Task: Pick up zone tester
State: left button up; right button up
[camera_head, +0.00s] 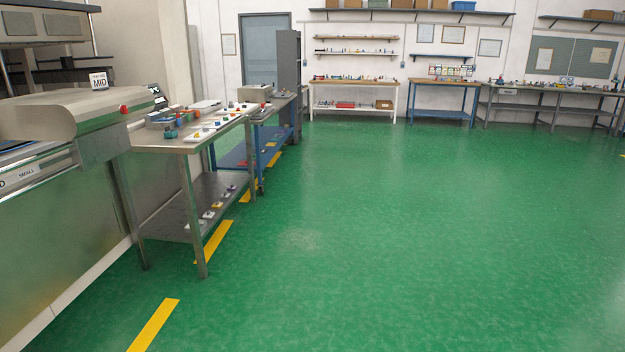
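I cannot tell which item is the zone tester. Small items crowd the top of a steel table (168,142) at the left, among them a teal piece (171,133) near its front and a white strip with coloured pieces (200,134). Several small light pieces (210,213) lie on its lower shelf (165,222). These are too small to name. Neither of my grippers is in view.
A blue cart (240,155) stands behind that table. Benches (440,82) line the far wall. The green floor (400,220) is open at centre and right.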

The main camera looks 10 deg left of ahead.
aim_at(169, 133)
jog(key=i, duration=1.2)
jog(key=i+l+u, duration=0.1)
jog(key=i, duration=1.1)
jog(key=i+j+u, duration=0.25)
jog(key=i, duration=0.55)
jog(key=i+l+u, duration=0.1)
jog(key=i+u, duration=0.15)
jog(key=i, duration=0.5)
jog(key=i+l+u, duration=0.25)
jog(key=i, duration=0.5)
jog(key=i+j, duration=0.05)
